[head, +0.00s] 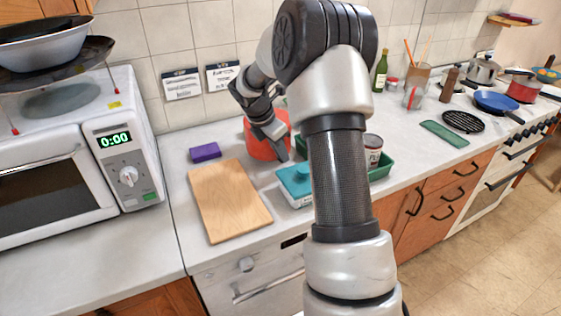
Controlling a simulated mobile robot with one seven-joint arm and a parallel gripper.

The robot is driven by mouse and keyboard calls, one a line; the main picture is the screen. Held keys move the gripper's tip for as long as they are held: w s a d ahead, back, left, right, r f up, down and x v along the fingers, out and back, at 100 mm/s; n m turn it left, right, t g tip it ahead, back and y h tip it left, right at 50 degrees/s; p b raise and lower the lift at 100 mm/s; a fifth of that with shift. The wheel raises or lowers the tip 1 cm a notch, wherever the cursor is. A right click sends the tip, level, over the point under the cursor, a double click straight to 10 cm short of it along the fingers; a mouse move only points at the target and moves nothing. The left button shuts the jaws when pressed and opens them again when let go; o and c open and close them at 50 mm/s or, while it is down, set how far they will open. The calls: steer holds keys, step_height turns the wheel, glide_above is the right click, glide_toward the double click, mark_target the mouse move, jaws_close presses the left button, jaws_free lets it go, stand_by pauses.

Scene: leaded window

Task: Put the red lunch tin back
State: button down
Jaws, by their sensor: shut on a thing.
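The red lunch tin (256,147) is at the back of the counter, near the tiled wall, behind the wooden cutting board. My gripper (275,138) reaches down over its right side and is shut on it. The fingers and my arm hide part of the tin. I cannot tell whether its base touches the counter.
A purple block (205,152) lies left of the tin and the cutting board (228,200) lies in front. A teal-lidded container (294,181) stands close by on the right. A green tray (382,170) and a can (373,148) are partly behind my arm. A microwave (122,150) stands left.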

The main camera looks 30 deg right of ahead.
steer(key=shift+f, duration=1.55)
steer(key=c, duration=2.3)
jaws_free()
steer(key=shift+f, duration=0.15)
steer(key=o, duration=0.5)
steer(key=shift+c, duration=0.2)
